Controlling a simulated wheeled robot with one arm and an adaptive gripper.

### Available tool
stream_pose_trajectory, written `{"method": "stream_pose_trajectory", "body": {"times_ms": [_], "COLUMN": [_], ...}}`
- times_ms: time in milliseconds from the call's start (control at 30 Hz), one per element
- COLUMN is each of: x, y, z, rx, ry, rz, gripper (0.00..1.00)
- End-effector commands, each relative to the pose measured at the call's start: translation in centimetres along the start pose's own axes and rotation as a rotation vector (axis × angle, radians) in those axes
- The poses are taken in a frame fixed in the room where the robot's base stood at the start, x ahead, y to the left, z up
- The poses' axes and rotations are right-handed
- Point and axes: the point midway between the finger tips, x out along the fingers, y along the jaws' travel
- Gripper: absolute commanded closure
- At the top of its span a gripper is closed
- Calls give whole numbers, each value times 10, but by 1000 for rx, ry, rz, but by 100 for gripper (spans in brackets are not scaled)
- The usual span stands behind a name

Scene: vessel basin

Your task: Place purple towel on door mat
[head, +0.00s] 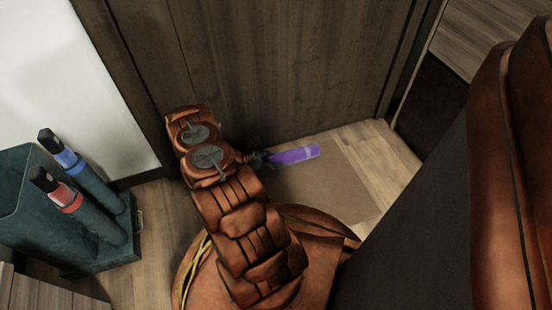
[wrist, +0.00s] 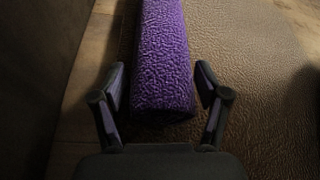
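The purple towel (head: 296,154) is a rolled cylinder near the foot of the dark wooden door. In the wrist view the towel (wrist: 162,60) runs away from my palm, with its near end between my two fingers. My gripper (wrist: 160,90) is open, with a narrow gap on each side of the roll. In the head view my gripper (head: 262,160) is at the towel's left end. The brown door mat (head: 330,190) lies on the floor below and right of the towel. In the wrist view the mat (wrist: 255,70) is under and right of the roll; exact contact is unclear.
The dark wooden door (head: 280,60) stands just behind the towel. A dark green holder (head: 30,220) with a red and a blue capped cylinder stands at the left. Bare wood floor (head: 375,150) shows right of the mat. A dark panel (head: 420,210) is at the right.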

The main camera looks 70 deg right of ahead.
Motion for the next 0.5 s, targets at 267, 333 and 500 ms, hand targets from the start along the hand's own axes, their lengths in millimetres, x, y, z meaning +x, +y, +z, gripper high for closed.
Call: {"method": "stream_pose_trajectory", "body": {"times_ms": [267, 333, 500], "x": [0, 0, 0], "y": [0, 0, 0], "z": [0, -1, 0], "rx": [-1, -1, -1], "ry": [1, 1, 2], "rz": [1, 1, 0], "gripper": [7, 7, 7]}}
